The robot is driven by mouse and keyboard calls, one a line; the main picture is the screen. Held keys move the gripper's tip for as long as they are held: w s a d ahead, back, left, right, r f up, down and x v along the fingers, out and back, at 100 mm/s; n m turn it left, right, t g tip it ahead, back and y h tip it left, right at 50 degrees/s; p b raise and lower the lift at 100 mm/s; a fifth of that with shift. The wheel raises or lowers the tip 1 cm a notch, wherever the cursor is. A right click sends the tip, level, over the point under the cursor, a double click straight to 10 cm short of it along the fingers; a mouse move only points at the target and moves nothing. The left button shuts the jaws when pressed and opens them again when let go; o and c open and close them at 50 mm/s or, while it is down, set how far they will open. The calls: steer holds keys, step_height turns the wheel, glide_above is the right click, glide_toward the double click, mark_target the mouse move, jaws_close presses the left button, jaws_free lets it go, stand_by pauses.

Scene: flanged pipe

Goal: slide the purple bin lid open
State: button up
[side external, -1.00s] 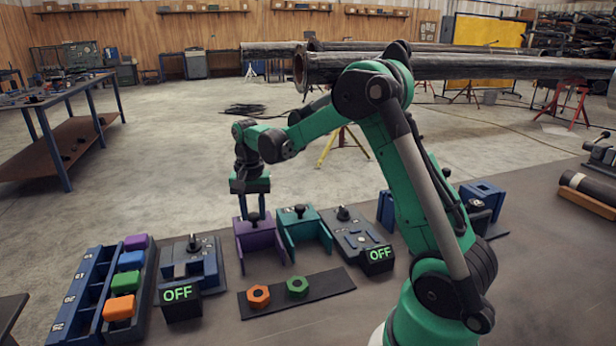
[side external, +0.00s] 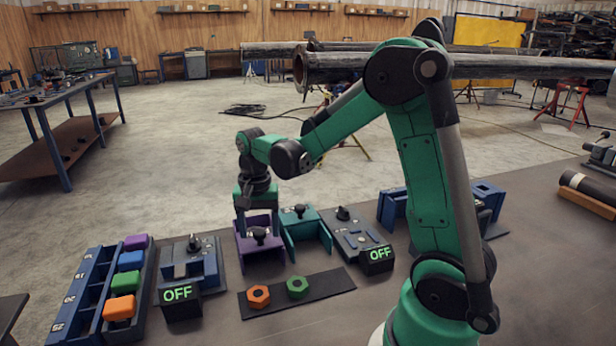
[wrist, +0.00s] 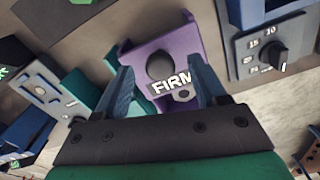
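The purple bin (side external: 277,258) stands on the table, in the middle of its row. Its purple lid (wrist: 180,46) carries a round black knob (side external: 259,236), which also shows in the wrist view (wrist: 160,66). Part of a white label reading "FIRM" shows beside the knob. My gripper (side external: 258,220) is low over the bin, pointing down. In the wrist view its two blue fingers (wrist: 162,74) are spread, with the knob in the gap near their tips. I cannot tell whether a finger touches the knob. The gripper hides the far part of the bin.
A teal bin (side external: 322,236) with a black knob stands close on the right. Dial panels with OFF displays (side external: 177,293) (side external: 376,254) flank the bins. Orange and green nuts (side external: 258,297) lie on a dark mat in front. A blue block tray (side external: 72,300) is at the left.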

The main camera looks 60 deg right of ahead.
mark_target(259, 231)
steer(key=shift+r, duration=2.8)
step_height(259, 231, up, 5)
steer(key=shift+r, duration=0.1)
steer(key=s+a, duration=0.2)
steer(key=s, duration=0.5)
steer(key=s+a, duration=0.3)
steer(key=s, duration=0.5)
steer(key=shift+a, duration=0.1)
